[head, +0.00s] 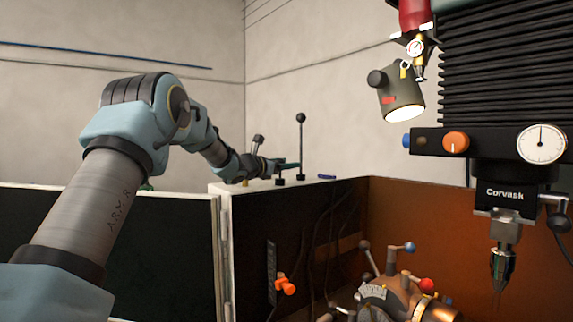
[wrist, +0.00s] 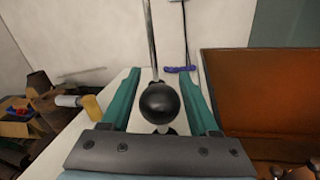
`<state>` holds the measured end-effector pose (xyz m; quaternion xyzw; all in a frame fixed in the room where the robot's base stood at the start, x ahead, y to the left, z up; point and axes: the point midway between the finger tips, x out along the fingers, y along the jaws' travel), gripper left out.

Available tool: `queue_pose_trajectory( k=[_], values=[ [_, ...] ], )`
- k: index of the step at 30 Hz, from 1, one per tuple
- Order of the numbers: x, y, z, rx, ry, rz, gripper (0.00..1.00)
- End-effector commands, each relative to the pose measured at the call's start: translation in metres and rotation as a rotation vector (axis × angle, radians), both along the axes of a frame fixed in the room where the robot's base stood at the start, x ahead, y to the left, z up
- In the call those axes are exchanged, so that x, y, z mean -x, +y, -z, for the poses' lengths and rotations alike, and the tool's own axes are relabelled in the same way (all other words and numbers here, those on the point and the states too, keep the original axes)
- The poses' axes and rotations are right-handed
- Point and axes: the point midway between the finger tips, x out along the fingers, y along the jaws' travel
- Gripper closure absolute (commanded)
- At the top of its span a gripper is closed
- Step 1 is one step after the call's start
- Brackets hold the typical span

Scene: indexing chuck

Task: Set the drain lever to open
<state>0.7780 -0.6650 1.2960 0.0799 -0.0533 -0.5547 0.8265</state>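My gripper (wrist: 159,85) has two teal fingers, spread open. A black ball knob (wrist: 160,102) sits between them, with a narrow gap to each finger, so it is not gripped. In the head view my gripper (head: 283,164) is at the white top of the enclosure wall, low beside an upright lever (head: 301,145) with a black ball end. A metal rod (wrist: 152,40) rises behind the knob in the wrist view; I cannot tell whether they belong together. No label shows which lever is the drain lever. The fingers hide part of the lever base.
The white wall top (head: 240,187) carries a small blue piece (head: 327,177), also purple-blue in the wrist view (wrist: 180,69). An orange-knobbed lever (head: 286,286) is on the inner dark panel. The chuck (head: 405,298) and drill head (head: 503,195) stand right. A cardboard box (wrist: 18,128) lies left.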

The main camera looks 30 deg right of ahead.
Motion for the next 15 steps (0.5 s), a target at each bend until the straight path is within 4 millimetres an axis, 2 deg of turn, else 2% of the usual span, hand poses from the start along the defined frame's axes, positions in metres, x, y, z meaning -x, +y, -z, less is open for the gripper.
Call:
queue_pose_trajectory(
  k=[2,15],
  values=[
    [0.0001,0.0001,-0.0001,0.0,0.0,0.0,0.49],
    [0.0002,0.0001,-0.0001,0.0,0.0,0.0,0.98]
  ],
)
